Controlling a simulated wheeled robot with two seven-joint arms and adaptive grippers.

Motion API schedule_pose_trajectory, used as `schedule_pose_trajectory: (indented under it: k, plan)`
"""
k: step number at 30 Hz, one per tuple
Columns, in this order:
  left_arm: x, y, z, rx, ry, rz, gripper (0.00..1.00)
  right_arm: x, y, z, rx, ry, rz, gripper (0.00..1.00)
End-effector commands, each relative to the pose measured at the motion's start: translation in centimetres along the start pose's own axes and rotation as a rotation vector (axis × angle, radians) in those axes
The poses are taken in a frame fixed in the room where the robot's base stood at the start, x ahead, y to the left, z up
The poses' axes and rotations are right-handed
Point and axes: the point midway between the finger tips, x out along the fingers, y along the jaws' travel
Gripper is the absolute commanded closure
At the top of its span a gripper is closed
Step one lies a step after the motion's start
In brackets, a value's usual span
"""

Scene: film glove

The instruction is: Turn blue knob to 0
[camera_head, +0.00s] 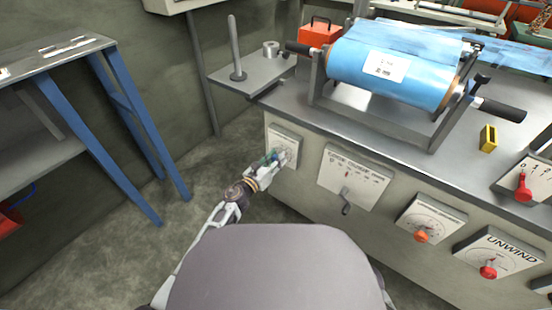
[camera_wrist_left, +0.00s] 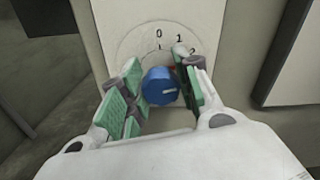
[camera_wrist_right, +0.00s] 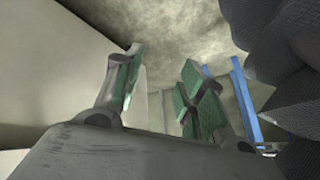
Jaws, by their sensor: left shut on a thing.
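The blue knob (camera_wrist_left: 158,88) sits on a pale dial plate (camera_wrist_left: 118,22) in the left wrist view, with the numbers 0, 1 and 2 along an arc above and to its right. A light line on the knob's face points roughly to the right, not up at the 0. My left gripper (camera_wrist_left: 160,76) is shut on the knob, with a green-padded finger on each side. In the head view my left gripper (camera_head: 278,160) reaches the leftmost plate (camera_head: 284,134) on the machine front and hides the knob. My right gripper (camera_wrist_right: 160,78) is open and empty.
To the right on the machine front are a lever plate (camera_head: 346,178), a plate with an orange knob (camera_head: 421,236) and an UNWIND plate with a red knob (camera_head: 488,270). A blue film roll (camera_head: 390,70) lies on top. A blue-legged table (camera_head: 105,120) stands left.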

Motion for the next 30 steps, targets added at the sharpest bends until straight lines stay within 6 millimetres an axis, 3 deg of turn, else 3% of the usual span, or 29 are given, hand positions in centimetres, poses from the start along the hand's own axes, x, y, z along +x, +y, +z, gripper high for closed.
schedule_pose_trajectory:
  k: [12,30]
  plan:
    - [0.0,0.1,0.1,-0.387,0.002,0.001,0.92,-1.2,-0.3,-0.7,0.008,-0.01,0.015,0.6]
    - [0.0,0.3,0.0,-0.956,0.001,0.001,0.92,-6.0,-0.8,-3.7,-0.051,-0.113,0.055,0.6]
